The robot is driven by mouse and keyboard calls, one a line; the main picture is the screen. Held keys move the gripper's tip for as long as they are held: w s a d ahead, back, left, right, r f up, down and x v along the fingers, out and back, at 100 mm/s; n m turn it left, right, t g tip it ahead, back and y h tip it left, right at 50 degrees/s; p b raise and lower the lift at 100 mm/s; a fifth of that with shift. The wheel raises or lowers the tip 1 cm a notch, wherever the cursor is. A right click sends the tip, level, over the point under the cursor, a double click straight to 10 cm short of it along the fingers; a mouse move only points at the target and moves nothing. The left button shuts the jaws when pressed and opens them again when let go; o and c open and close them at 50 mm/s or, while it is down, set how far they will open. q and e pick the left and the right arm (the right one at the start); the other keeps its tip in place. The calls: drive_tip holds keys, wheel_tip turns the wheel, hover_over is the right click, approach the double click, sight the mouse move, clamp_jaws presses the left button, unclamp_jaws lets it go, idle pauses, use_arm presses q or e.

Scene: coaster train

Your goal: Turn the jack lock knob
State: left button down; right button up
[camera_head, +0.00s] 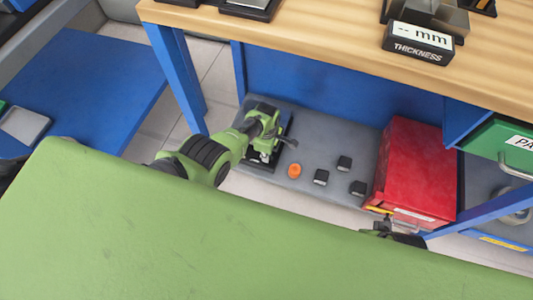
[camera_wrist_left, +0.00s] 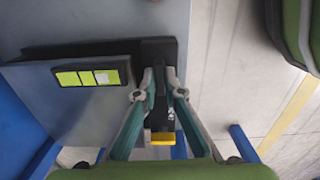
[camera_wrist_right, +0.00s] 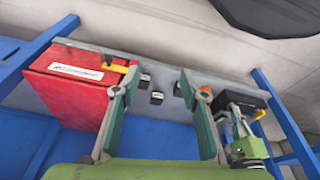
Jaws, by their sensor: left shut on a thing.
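A dark device (camera_head: 288,128), which looks like the jack, lies at the left end of the grey lower shelf. In the left wrist view it shows as a black body (camera_wrist_left: 158,48) beside a dark panel with yellow-green labels (camera_wrist_left: 92,74). My left gripper (camera_head: 265,150) reaches down to it. In the left wrist view its fingers (camera_wrist_left: 160,72) are close together, shut on a dark part of the device. The fingers cover that part, so I cannot make out the lock knob's shape. My right gripper (camera_wrist_right: 158,82) is open and empty, above the shelf near the red box.
A red box (camera_head: 415,170) with a yellow latch stands on the right of the grey shelf (camera_head: 330,140). An orange piece (camera_head: 294,170) and several small black blocks (camera_head: 344,163) lie between. The wooden tabletop (camera_head: 330,30) overhangs the shelf, with blue legs (camera_head: 178,75) at its side.

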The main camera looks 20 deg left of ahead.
use_arm(q)
drive_tip(key=shift+a+n, duration=0.1)
drive_tip(key=shift+n, duration=1.5)
use_arm(e)
drive_tip(key=shift+w+f, duration=0.1)
drive_tip(key=shift+f, duration=0.3)
use_arm(q)
drive_tip(key=c, duration=2.1)
unclamp_jaws()
drive_tip(key=shift+c, duration=0.2)
use_arm(e)
drive_tip(key=shift+r, duration=0.15)
drive_tip(key=shift+a, duration=0.1)
use_arm(q)
drive_tip(key=shift+r, duration=0.15)
